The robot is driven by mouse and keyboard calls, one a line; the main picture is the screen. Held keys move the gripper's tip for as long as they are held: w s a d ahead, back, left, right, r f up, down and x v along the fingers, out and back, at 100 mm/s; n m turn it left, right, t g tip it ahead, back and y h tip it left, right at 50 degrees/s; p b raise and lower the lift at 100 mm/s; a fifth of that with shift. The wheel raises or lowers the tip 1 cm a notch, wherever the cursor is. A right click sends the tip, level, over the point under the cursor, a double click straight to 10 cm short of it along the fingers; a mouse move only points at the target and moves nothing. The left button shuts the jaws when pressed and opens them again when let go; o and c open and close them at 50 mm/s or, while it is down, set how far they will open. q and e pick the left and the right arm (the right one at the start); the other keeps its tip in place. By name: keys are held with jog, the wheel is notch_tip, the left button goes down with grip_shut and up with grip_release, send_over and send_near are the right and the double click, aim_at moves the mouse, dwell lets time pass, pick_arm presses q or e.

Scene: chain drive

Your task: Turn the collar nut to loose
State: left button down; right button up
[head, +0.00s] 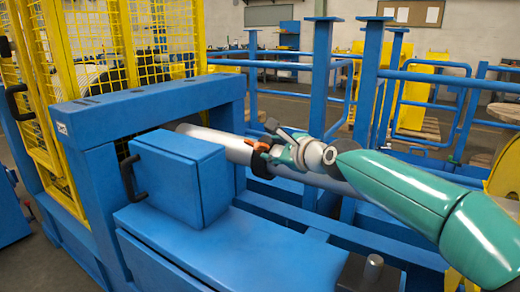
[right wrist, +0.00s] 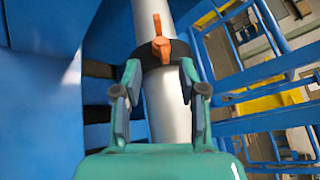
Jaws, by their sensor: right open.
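The collar nut (head: 261,147) shows as an orange piece with a short arm, set against a dark ring (head: 259,166) around a thick grey shaft (head: 214,141). In the right wrist view the orange nut (right wrist: 160,46) stands near the top middle, with its narrow arm pointing up along the shaft. My right gripper (head: 272,143) is open, and its fingers (right wrist: 160,72) lie on either side of the shaft, just short of the orange piece. I cannot tell whether the fingers touch the dark ring. My left gripper is not in view.
A blue box (head: 178,178) with a black handle stands left of the nut on the blue machine frame. A yellow mesh guard (head: 95,45) rises at the far left. Blue rails and posts (head: 318,80) stand behind my right arm.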

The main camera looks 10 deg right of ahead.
aim_at(262, 147)
jog(key=x, duration=0.7)
jog(key=shift+w+a, duration=0.1)
jog(key=shift+w, duration=0.1)
grip_shut()
jog(key=n+g+p, duration=0.1)
jog(key=p, duration=0.4)
jog(key=r+n+g+y+p, duration=0.1)
jog(key=p, duration=0.4)
jog(key=n+g+y+p, duration=0.1)
jog(key=n+g+p, duration=0.1)
jog(key=p, duration=0.4)
jog(key=shift+w+r, duration=0.15)
jog(key=shift+r, duration=0.05)
jog(key=n+g+p, duration=0.1)
jog(key=g+p, duration=0.1)
jog(key=p, duration=0.7)
jog(key=n+g+p, duration=0.2)
jog(key=p, duration=0.8)
jog(key=shift+w+f, duration=0.15)
jog(key=shift+f+n+p, duration=0.2)
jog(key=shift+n+p, duration=0.1)
jog(key=shift+p, duration=0.35)
jog(key=shift+f, duration=0.15)
